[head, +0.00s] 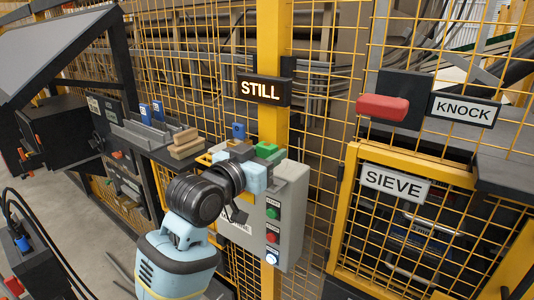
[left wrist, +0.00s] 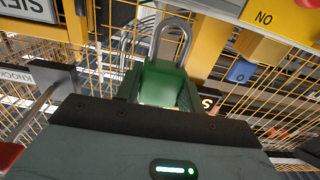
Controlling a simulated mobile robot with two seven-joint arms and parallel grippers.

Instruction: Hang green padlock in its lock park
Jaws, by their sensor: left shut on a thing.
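The green padlock (head: 266,149) shows in the head view just beyond my left gripper (head: 254,174), at the top of the grey control box. In the left wrist view the green padlock (left wrist: 160,82) is large and close, with its grey shackle standing up beyond the body. My left gripper is shut on it; the fingertips are partly hidden in both views. I cannot tell whether the shackle touches anything. A blue padlock (head: 238,131) is beside it in the head view, and a blue one also shows in the left wrist view (left wrist: 241,71). My right gripper is out of view.
The grey control box (head: 289,203) with several buttons stands close beside my left wrist. The lit STILL sign (head: 265,90) is on the yellow post above. Yellow mesh fencing fills the back. A shelf (head: 150,140) with wooden blocks (head: 186,144) is to the left.

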